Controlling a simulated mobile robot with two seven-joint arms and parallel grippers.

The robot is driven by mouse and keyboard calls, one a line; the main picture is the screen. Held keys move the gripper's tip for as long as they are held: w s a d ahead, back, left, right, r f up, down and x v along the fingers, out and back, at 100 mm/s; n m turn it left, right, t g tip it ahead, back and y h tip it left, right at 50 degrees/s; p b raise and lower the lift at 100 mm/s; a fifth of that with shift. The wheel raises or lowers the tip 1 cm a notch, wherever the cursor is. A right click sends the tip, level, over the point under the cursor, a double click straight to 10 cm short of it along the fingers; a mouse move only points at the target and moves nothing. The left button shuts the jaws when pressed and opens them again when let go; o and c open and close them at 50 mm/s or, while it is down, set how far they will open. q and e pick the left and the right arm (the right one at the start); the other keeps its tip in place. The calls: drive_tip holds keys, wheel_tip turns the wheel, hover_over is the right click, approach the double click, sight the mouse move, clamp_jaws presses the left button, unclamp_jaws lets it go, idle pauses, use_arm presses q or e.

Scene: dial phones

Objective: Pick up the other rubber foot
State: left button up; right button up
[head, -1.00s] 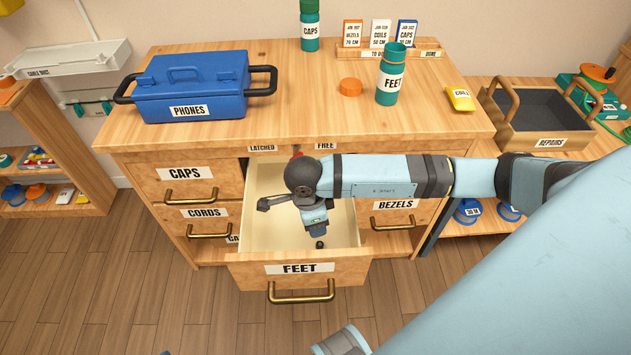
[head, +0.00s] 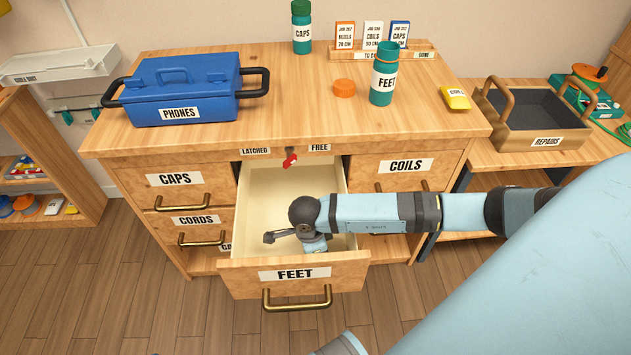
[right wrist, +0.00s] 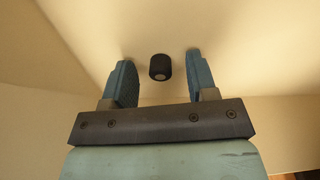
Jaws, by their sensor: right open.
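A small black rubber foot (right wrist: 160,67) with a pale round end shows in the right wrist view, against the cream inside of the drawer. It lies between the two blue fingers of my right gripper (right wrist: 159,60), with a gap on both sides; the gripper is open and holds nothing. In the head view my right gripper (head: 314,243) reaches down into the open FEET drawer (head: 262,195), near its front panel. The fingertips and the foot are hidden there. The green FEET jar (head: 383,86) stands uncapped on the bench top. My left gripper is not in view.
An orange cap (head: 344,88), a yellow item (head: 455,98), the blue PHONES case (head: 185,92) and a green CAPS jar (head: 302,28) stand on the bench. The REPAIRS crate (head: 533,125) is at right.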

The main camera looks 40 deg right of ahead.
clamp_jaws()
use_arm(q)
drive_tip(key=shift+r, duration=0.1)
use_arm(e)
drive_tip(key=shift+r, duration=0.1)
